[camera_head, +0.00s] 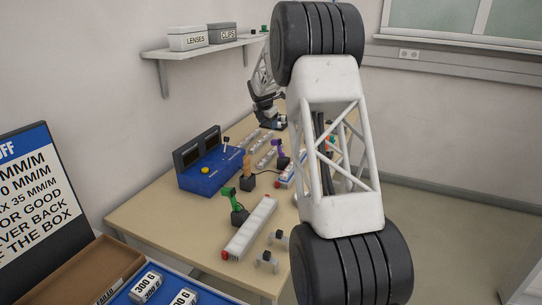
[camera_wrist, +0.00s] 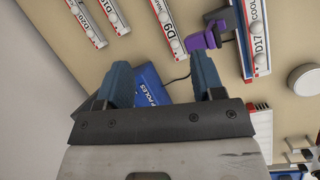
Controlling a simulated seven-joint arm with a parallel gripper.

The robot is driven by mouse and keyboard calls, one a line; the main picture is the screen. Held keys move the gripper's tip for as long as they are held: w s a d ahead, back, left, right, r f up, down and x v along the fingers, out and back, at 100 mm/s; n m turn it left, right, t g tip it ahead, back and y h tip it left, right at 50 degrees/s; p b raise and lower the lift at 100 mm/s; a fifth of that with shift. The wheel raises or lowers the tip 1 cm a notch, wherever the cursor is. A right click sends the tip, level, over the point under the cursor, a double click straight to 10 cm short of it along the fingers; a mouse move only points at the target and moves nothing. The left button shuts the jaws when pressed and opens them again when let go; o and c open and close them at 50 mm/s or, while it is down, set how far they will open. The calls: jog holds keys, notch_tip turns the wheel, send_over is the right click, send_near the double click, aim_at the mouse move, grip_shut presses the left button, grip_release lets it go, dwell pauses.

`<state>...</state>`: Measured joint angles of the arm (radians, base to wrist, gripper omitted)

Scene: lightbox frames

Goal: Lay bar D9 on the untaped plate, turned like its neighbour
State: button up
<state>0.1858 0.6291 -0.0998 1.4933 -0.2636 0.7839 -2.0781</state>
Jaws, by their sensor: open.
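Bar D9 (camera_wrist: 168,27), a white strip with a red end and a printed "D9" label, lies on the tabletop in the wrist view, beyond my fingertips. My gripper (camera_wrist: 163,70) has its two blue fingers spread wide, with nothing between them. Bar D17 (camera_wrist: 257,40), labelled "COOL", lies to the right of D9. Bar D20 (camera_wrist: 86,22) lies to the left, with another white bar (camera_wrist: 112,14) between it and D9. A purple clamp-like piece (camera_wrist: 207,36) stands between D9 and D17. I cannot tell which plate is untaped.
A blue box (camera_head: 212,165) with dark panels stands on the wooden table (camera_head: 140,212). A green clamp (camera_head: 234,204) stands beside a long white bar (camera_head: 250,228) with red ends. Small grey stands (camera_head: 267,260) are near the front. My arm hides the table's right side.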

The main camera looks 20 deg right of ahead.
aim_at(275, 147)
jog(key=w+d+f+n, duration=0.1)
jog(key=w+f, duration=0.1)
jog(key=f, duration=0.1)
jog(key=w+d+f+n, duration=0.1)
jog(key=w+d+f, duration=0.1)
jog(key=w+f, duration=0.1)
jog(key=w+d+f+n, duration=0.1)
jog(key=w+d+f, duration=0.1)
jog(key=f, duration=0.3)
jog(key=shift+w+f+n, duration=0.15)
jog(key=shift+w+n, duration=0.15)
jog(key=shift+x, duration=1.35)
jog(key=shift+d, duration=0.1)
jog(key=shift+x, duration=2.5)
jog(key=shift+s+d, duration=0.1)
jog(key=c, duration=1.1)
jog(key=shift+c, duration=0.2)
notch_tip(275, 147, up, 10)
